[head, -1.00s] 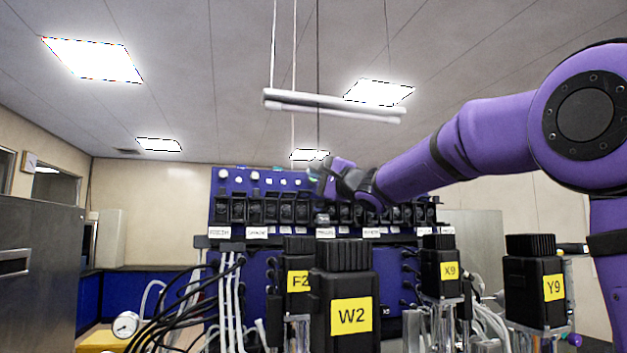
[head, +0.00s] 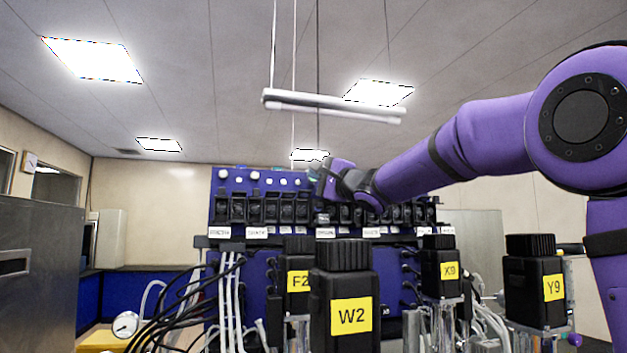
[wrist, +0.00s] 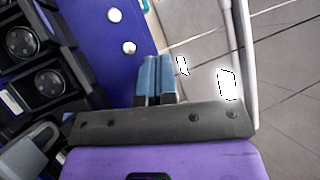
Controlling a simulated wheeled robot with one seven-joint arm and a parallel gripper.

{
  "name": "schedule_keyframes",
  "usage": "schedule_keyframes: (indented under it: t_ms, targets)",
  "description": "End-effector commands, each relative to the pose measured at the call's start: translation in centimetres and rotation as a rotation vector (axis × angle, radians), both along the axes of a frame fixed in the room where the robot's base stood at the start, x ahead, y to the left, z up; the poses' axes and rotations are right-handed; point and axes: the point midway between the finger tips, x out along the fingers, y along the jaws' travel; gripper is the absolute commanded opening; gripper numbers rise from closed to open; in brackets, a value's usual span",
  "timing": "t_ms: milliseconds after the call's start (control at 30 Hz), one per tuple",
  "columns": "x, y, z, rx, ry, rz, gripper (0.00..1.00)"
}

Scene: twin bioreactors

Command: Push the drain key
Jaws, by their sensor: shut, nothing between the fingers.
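The blue control panel (head: 232,182) stands at the centre of the head view, with a row of black keys (head: 271,208) in housings and small white labels below. The labels are too small to read surely, so I cannot tell which one is the drain key. My gripper (head: 318,184) is at the panel's upper middle, in front of part of the row. In the wrist view my gripper's blue fingertips (wrist: 155,68) are shut together and empty, beside the panel's blue edge. Black housings with round parts (wrist: 22,42) show at the left there. Contact with a key is not visible.
Black-capped units labelled W2 (head: 344,285), F2 (head: 298,275), X9 (head: 440,268) and Y9 (head: 535,285) stand in front of the panel. Cables and tubes (head: 228,300) hang at left. A light tube (head: 335,106) hangs overhead. White knobs (wrist: 128,48) sit near the fingers.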

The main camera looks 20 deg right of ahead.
Motion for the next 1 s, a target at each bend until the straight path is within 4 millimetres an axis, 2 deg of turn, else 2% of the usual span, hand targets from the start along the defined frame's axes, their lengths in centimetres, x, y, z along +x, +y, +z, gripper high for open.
schedule_keyframes:
  t_ms: [1000]
  targets:
    - [1.06, 0.02, -0.28, 0.000, 0.000, 0.000, 0.00]
